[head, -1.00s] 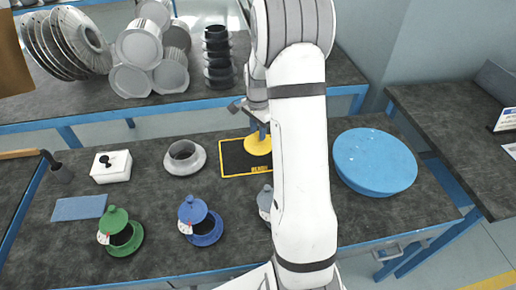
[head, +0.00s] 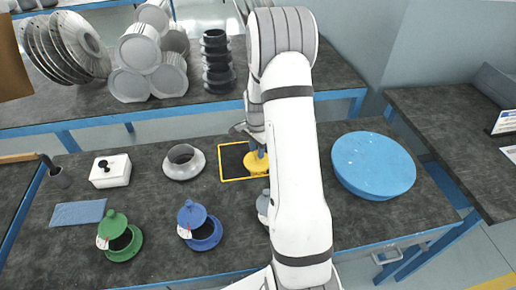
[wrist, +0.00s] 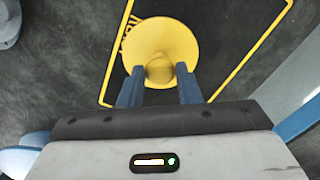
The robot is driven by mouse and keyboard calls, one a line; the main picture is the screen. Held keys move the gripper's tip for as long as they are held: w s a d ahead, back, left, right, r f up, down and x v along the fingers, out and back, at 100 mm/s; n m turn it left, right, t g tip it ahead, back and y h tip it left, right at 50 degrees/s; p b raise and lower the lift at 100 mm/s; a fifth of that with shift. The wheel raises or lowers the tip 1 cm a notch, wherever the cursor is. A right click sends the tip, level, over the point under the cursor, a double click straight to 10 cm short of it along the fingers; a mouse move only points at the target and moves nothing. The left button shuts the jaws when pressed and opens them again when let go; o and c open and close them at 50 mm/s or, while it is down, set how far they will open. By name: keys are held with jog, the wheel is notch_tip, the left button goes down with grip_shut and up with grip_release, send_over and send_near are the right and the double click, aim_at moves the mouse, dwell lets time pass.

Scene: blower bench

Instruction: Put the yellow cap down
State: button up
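The yellow cap (head: 258,164) is a round, shallow disc with a knob, seen from above in the wrist view (wrist: 160,42). My gripper (wrist: 159,78) has its two blue fingers on either side of the knob. It also shows in the head view (head: 257,148), partly hidden by my arm. The cap is over the right part of a black mat with a yellow border (head: 231,160). The border and some yellow lettering show around the cap in the wrist view. Whether the cap touches the mat cannot be told.
A grey flanged ring (head: 184,162) stands left of the mat. A green capped fitting (head: 118,238), a blue one (head: 199,226) and a half-hidden grey one (head: 263,206) stand in front. A white box (head: 110,171), blue cloth (head: 78,213) and large blue disc (head: 374,165) also lie on the bench.

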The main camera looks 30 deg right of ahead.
jog(key=o, duration=0.5)
jog(key=shift+r+p, duration=0.35)
jog(key=shift+r, duration=0.25)
notch_tip(320, 180, up, 11)
jog(key=s+a+r+n+t, duration=0.2)
jog(key=s+a+r+n, duration=0.6)
jog(key=s+a+r, duration=0.3)
jog(key=s+a+n, duration=0.1)
jog(key=s+n, duration=0.1)
jog(key=s, duration=0.2)
jog(key=s+a+n, duration=0.1)
jog(key=s+n, duration=0.1)
jog(key=s, duration=0.3)
jog(key=s+a+n, duration=0.2)
jog(key=s+n, duration=0.1)
jog(key=s, duration=0.1)
jog(key=shift+s+t+b, duration=0.2)
jog(key=shift+t+b, duration=0.2)
